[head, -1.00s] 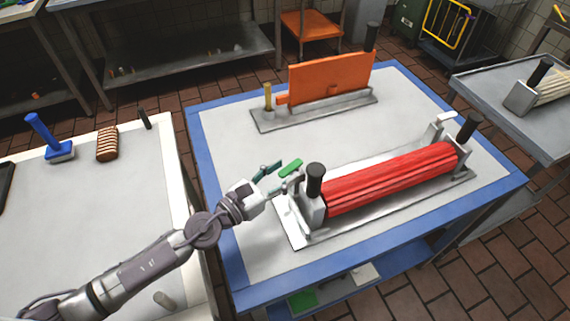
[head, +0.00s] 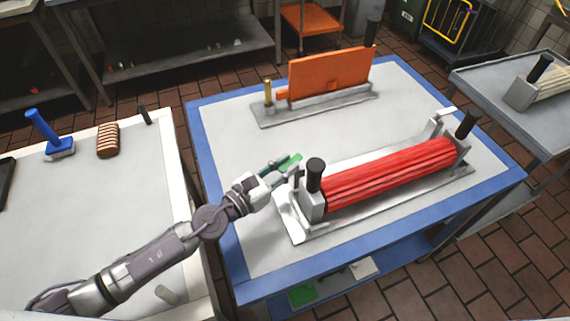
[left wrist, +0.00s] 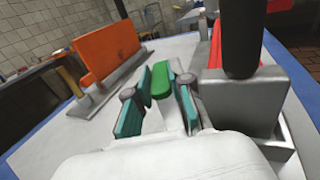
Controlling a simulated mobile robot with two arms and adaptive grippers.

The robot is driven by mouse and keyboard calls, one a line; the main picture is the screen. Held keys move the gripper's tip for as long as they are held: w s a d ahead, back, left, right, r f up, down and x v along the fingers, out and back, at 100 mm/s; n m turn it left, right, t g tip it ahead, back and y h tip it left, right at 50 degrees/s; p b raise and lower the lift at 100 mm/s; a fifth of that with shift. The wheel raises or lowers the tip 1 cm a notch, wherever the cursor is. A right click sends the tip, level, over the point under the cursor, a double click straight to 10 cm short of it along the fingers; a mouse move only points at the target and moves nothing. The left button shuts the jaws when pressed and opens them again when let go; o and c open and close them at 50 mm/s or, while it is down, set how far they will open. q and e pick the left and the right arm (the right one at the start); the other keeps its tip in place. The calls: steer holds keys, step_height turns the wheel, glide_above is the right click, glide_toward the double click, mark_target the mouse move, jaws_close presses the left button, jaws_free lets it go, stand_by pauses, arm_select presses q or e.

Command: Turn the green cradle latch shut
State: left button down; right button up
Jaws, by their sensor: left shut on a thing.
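The green cradle latch (head: 293,158) sticks out at the near left end of the metal cradle (head: 296,225), beside a black knob (head: 315,170). The cradle holds a red ribbed roller (head: 390,173). My left gripper (head: 278,164) reaches in from the left and is shut on the latch. In the left wrist view the latch (left wrist: 161,79) lies between the two teal fingers (left wrist: 158,100), with its far end showing past them. The fingers partly hide its lower part. My right gripper is not in view.
An orange plate (head: 330,77) stands in a second metal holder behind, with a yellow post (head: 268,95). The blue-edged table (head: 215,170) has free room between the two holders. A blue-handled brush (head: 50,138) and a brown ribbed block (head: 108,141) lie on the left table.

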arm_select(q)
steer(key=shift+s+d+r+n+t+y+p, duration=0.2)
steer(key=shift+n+t+y+p, duration=0.35)
steer(key=shift+p, duration=0.45)
steer(key=shift+s+d+r+n+t+y+p, duration=0.15)
steer(key=shift+n+t+y+p, duration=0.4)
steer(key=shift+p, duration=0.4)
steer(key=n+y+p, duration=0.1)
steer(key=n+t+y, duration=0.1)
steer(key=y, duration=0.1)
steer(key=shift+s+d+f+p, duration=0.1)
steer(key=shift+d+f+p, duration=0.1)
steer(key=shift+d+p, duration=0.15)
steer(key=shift+d+n+t+y, duration=0.2)
steer(key=shift+n+t+y, duration=0.55)
steer(key=shift+y, duration=0.55)
steer(key=shift+n+y, duration=0.25)
steer(key=shift+y, duration=0.05)
steer(key=c, duration=1)
jaws_free()
steer(key=shift+s+f, duration=0.1)
steer(key=shift+c, duration=0.2)
steer(key=shift+s+f, duration=0.1)
steer(key=shift+s, duration=0.15)
steer(key=v, duration=0.7)
steer(key=shift+s+a, duration=0.15)
steer(key=shift+a, duration=0.1)
